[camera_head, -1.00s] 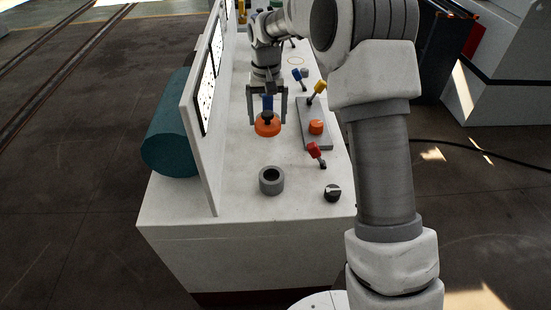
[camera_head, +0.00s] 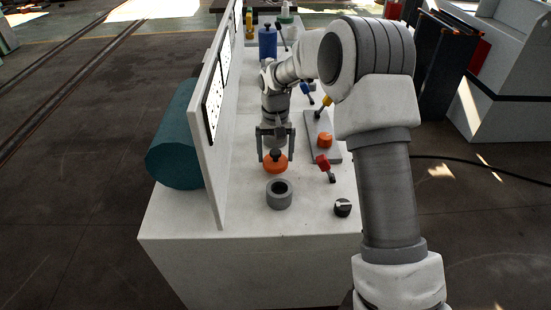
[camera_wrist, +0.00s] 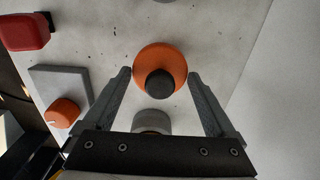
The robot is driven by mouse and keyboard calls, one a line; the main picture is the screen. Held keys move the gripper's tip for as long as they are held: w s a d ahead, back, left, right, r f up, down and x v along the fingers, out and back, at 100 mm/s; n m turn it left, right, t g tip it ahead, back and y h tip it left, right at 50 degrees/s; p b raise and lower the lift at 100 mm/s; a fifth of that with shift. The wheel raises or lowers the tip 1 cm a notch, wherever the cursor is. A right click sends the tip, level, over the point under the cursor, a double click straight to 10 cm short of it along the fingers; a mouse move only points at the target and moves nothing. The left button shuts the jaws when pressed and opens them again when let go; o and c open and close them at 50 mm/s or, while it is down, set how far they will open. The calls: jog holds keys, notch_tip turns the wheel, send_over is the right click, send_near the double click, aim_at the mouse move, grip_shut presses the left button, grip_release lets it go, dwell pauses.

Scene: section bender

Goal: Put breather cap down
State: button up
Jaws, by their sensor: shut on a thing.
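The breather cap, an orange disc with a black knob (camera_head: 276,163), is between the fingers of my gripper (camera_head: 275,159) in the head view. In the wrist view the cap (camera_wrist: 160,59) sits at the fingertips of my gripper (camera_wrist: 160,74), one finger at each side, knob towards me. My gripper is shut on it. The cap is just behind a grey hollow ring (camera_head: 279,194) that stands on the white bench. Whether the cap's underside touches the bench cannot be told.
A grey plate with an orange button (camera_head: 325,140) and a red-headed lever (camera_head: 323,162) are to the right. A black knob (camera_head: 343,207) is near the front right. A white upright panel (camera_head: 210,150) rises on the left. The bench top (camera_head: 250,210) is clear around the ring.

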jog(key=shift+f, duration=0.6)
jog(key=shift+f, duration=0.15)
jog(key=o, duration=1)
jog(key=shift+o, duration=0.2)
